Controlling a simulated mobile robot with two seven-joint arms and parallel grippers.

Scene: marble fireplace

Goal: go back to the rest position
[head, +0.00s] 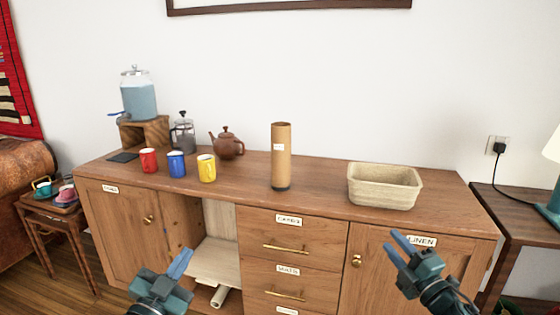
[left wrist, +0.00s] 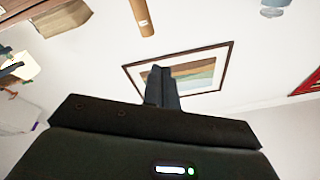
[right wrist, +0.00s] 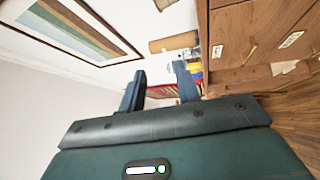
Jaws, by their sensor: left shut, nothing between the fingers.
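My left gripper (head: 178,264) is in front of the sideboard at lower left in the head view, before the open compartment. Its fingers are shut with nothing between them, and they show together in the left wrist view (left wrist: 162,88). My right gripper (head: 397,247) is at lower right, in front of the linen door. Its two blue fingers stand apart with a gap between them, also seen in the right wrist view (right wrist: 158,82). It holds nothing. Neither gripper touches anything that I can see.
The wooden sideboard (head: 330,205) carries red (head: 148,160), blue (head: 176,164) and yellow (head: 206,168) mugs, a teapot (head: 228,144), a French press (head: 182,133), a tall tube (head: 281,157) and a basket (head: 384,186). A drink dispenser (head: 138,95) stands on a wooden stand. Its left-centre compartment is open.

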